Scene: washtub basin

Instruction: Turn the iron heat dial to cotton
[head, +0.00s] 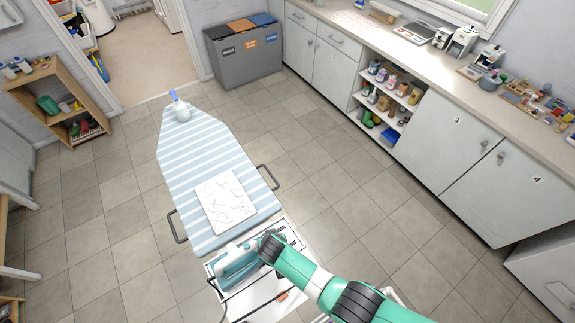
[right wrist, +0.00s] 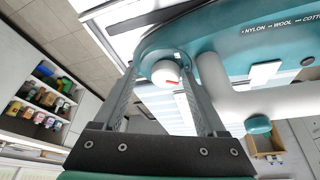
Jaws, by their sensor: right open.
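The teal iron (head: 238,262) sits on the rest at the near end of the ironing board. Its body (right wrist: 225,35) fills the upper right of the right wrist view, printed with nylon, wool and cotton marks. The white heat dial (right wrist: 166,74) has a red mark on its lower right edge. My right gripper (right wrist: 158,72) is open, with one finger on each side of the dial. I cannot tell whether the fingers touch it. In the head view my right gripper (head: 266,243) is over the iron and partly hides it. My left gripper is not in view.
The striped ironing board (head: 195,140) holds a marked white cloth (head: 225,201) and a spray bottle (head: 180,107) at its far end. Metal side handles stick out from the board. Grey bins (head: 243,62) and a counter with cabinets (head: 430,130) stand beyond open tiled floor.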

